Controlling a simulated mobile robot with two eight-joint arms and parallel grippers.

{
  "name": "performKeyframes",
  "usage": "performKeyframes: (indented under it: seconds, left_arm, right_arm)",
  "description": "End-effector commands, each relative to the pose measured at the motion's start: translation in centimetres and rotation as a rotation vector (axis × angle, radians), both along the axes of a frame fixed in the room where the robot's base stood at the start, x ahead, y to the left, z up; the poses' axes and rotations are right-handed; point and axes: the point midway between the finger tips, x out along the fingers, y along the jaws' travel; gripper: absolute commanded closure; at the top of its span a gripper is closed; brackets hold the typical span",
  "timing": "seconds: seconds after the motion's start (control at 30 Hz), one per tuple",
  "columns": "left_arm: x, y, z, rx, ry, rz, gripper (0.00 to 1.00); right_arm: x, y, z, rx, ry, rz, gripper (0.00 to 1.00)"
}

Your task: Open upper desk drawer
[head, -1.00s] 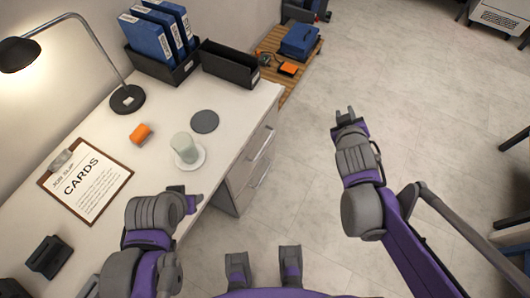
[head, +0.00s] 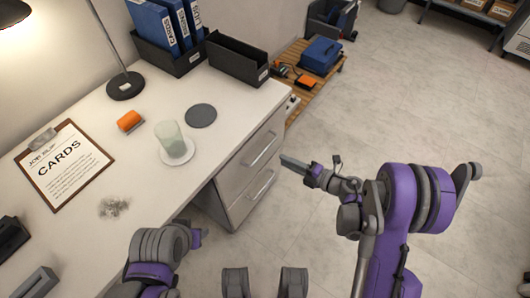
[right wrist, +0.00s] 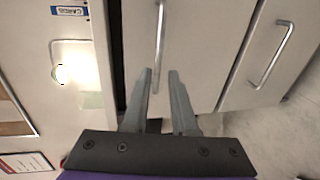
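The upper desk drawer (head: 245,160) is shut, its front flush with the desk side below the white desktop. Its bar handle (head: 263,149) shows in the head view; in the right wrist view the upper handle (right wrist: 160,40) runs upright just beyond the fingertips, roughly in line with the gap between them. My right gripper (head: 286,162) points left at the drawer fronts. In the right wrist view its fingers (right wrist: 160,75) are apart with nothing held. My left gripper (head: 196,237) is low beside the desk edge; its fingers are not clear.
The lower drawer (head: 245,203) is also shut, with its own handle (head: 261,185). Open floor (head: 400,110) lies to the right.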

Motion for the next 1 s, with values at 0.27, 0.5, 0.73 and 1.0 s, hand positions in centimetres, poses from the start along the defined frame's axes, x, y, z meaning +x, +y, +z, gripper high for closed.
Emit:
performKeyframes:
  seconds: [0.27, 0.5, 0.73, 1.0]
  left_arm:
    - [0.0, 0.0, -0.3, 0.0, 0.001, 0.0, 0.5]
    - [0.1, 0.0, -0.6, 0.0, 0.002, 0.0, 0.5]
    - [0.1, 0.0, -0.6, 0.0, 0.002, 0.0, 0.5]
    - [0.1, 0.0, -0.6, 0.0, 0.002, 0.0, 0.5]
  right_arm:
    - [2.9, 4.2, -1.0, 0.002, -0.001, 0.002, 0.74]
    - [5.1, 7.0, -1.7, 0.002, -0.001, -0.001, 0.74]
    - [5.7, 7.8, -1.8, 0.002, -0.001, -0.002, 0.74]
    - [5.7, 7.8, -1.8, 0.002, -0.001, -0.003, 0.85]
